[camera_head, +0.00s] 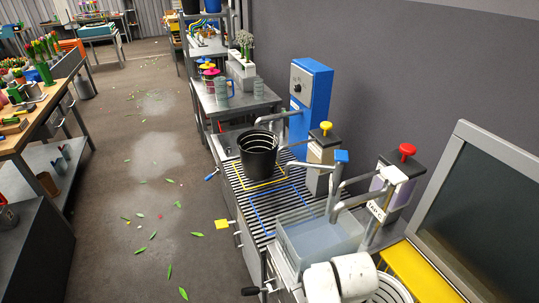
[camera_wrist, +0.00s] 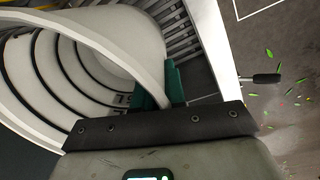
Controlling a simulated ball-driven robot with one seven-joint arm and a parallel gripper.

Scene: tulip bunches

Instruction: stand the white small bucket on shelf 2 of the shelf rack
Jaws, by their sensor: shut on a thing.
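The white small bucket (camera_wrist: 110,35) fills the upper left of the wrist view, its ringed inside facing the camera. In the head view a white ringed round shape (camera_head: 392,293), probably the same bucket, is cut off at the bottom edge beside my white arm. My gripper (camera_wrist: 158,88) is shut on the bucket's rim, with green fingertips at the wall. The bucket's base and what lies under it are hidden. I cannot pick out the shelf rack or its shelf 2 for certain in either view.
A black bucket (camera_head: 258,160) stands on the slatted counter (camera_head: 240,196) by a yellow outline. A basin of water (camera_head: 322,240), taps and a blue dispenser (camera_head: 311,90) crowd the right. A workbench (camera_head: 30,128) stands left. The aisle floor (camera_head: 150,170) between is open, with scattered leaves.

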